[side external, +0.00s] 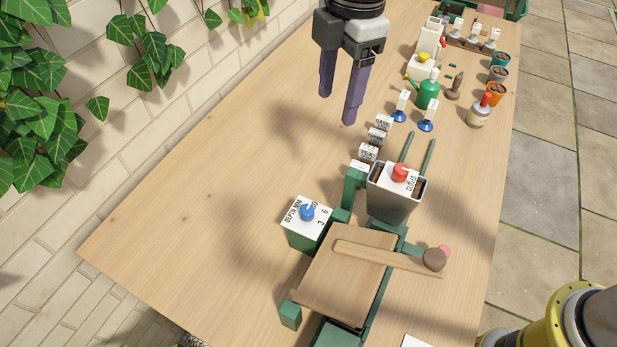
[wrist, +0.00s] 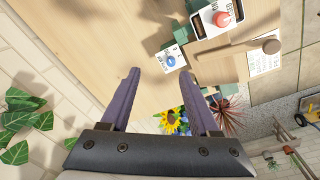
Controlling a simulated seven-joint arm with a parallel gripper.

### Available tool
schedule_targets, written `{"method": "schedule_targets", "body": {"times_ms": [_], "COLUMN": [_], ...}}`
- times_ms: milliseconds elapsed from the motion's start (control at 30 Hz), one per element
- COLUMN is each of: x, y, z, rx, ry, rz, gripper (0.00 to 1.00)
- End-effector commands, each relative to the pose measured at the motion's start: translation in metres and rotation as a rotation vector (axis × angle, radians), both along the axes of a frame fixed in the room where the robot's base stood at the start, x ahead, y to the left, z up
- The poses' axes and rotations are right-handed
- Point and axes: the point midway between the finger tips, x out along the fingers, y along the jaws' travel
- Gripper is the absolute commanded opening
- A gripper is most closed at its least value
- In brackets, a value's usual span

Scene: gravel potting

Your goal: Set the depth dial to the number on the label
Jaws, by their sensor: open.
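The depth dial (side external: 307,212) is a blue knob on a white-topped green box (side external: 308,243) marked with "DEPTH MM" and numbers, at the left of the green machine. It also shows in the wrist view (wrist: 171,61), beyond and between my fingertips. The knob's exact setting is too small to read. My gripper (side external: 338,107) is open and empty, above the table's far left part and well apart from the dial. In the wrist view its two purple fingers (wrist: 160,88) are spread wide. A white card with print (wrist: 264,60) lies by the machine; its number is not readable.
A grey hopper (side external: 392,203) with a red knob (side external: 400,172) stands behind a wooden board (side external: 345,275) and wooden lever (side external: 385,256). Small printed blocks (side external: 377,135), a green watering can (side external: 427,92) and pots (side external: 497,92) stand farther back. The table's left side is clear.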

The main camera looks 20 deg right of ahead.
Motion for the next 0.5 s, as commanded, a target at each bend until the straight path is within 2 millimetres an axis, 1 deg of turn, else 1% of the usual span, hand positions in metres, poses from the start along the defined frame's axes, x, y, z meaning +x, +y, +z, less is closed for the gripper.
{"method": "schedule_targets", "body": {"times_ms": [33,100,200,300,367,500], "x": [-0.004,-0.012,-0.024,-0.031,-0.032,-0.032], "y": [0.02,0.037,0.052,0.058,0.059,0.057], "z": [-0.018,-0.037,-0.059,-0.064,-0.068,-0.087], "rx": [-0.016,-0.037,-0.066,-0.07,-0.071,-0.072], "ry": [0.019,0.041,0.069,0.073,0.074,0.076], "rz": [0.033,0.068,0.103,0.119,0.12,0.118], "gripper": [0.62,0.62,0.62,0.62,0.62,0.62]}}
